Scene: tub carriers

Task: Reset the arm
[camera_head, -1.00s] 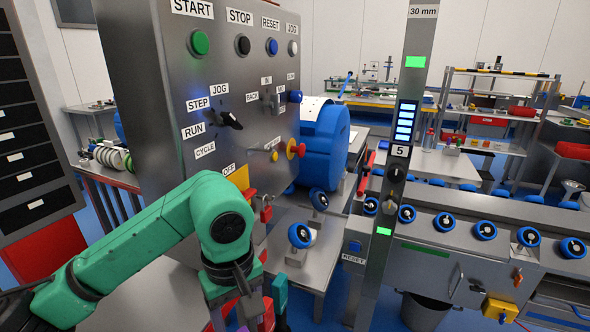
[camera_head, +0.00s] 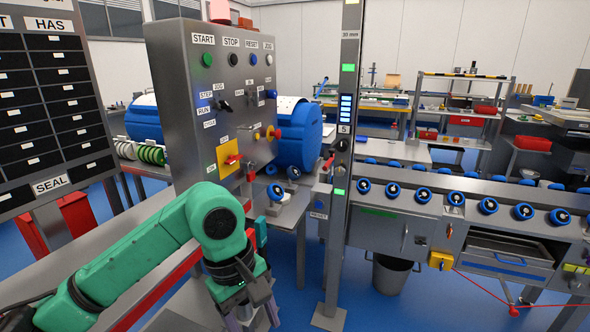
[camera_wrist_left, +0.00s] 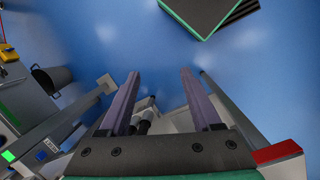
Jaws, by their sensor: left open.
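My left arm is green and comes in from the lower left of the head view, bent at the elbow. My left gripper (camera_head: 250,318) points down at the lower edge, partly cut off, beside the end of a steel bench. In the left wrist view my gripper (camera_wrist_left: 158,75) is open, its two purple-grey fingers spread wide with nothing between them and blue floor beyond. My right arm and gripper are not in view.
A steel control cabinet (camera_head: 180,105) with buttons stands behind my left arm. A gauge post (camera_head: 338,230) stands right of it, before a conveyor (camera_head: 410,235) with several blue-rimmed rollers. A grey bucket (camera_head: 391,275) sits beneath. Blue floor (camera_head: 430,310) is free at front right.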

